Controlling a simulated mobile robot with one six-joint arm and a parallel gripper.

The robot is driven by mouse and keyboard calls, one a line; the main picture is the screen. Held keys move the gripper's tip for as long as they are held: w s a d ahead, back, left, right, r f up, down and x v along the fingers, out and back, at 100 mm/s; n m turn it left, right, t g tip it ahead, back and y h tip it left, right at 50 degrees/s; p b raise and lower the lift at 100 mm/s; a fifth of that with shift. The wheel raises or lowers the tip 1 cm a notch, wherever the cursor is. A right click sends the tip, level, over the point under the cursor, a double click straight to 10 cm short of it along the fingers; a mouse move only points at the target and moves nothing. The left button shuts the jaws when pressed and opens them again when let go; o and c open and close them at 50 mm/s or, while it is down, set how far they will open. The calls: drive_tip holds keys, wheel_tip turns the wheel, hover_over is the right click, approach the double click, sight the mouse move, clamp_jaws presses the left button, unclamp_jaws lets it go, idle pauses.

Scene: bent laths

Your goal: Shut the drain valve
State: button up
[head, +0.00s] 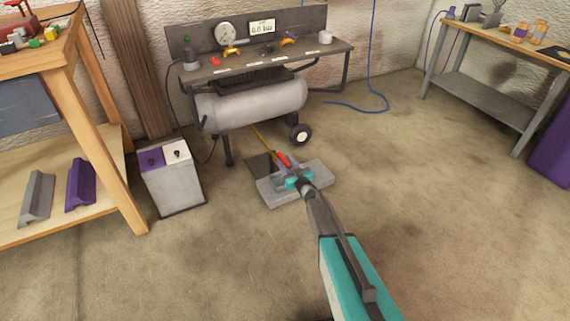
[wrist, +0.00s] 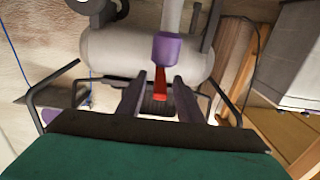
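The drain valve shows in the wrist view as a purple collar (wrist: 166,48) on a pale pipe, with a red lever (wrist: 160,84) pointing down from it. In the head view the red lever (head: 283,158) is small, low in front of the compressor tank (head: 255,104). My gripper (wrist: 160,98) is open, with one purple-grey finger on each side of the red lever and gaps visible between. Whether a finger touches the lever cannot be told.
A grey box with a purple and white top (head: 175,190) stands left, near a wooden shelf (head: 105,205). The floor to the right is clear.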

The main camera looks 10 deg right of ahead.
drive_tip(key=shift+w, duration=0.2)
clamp_jaws()
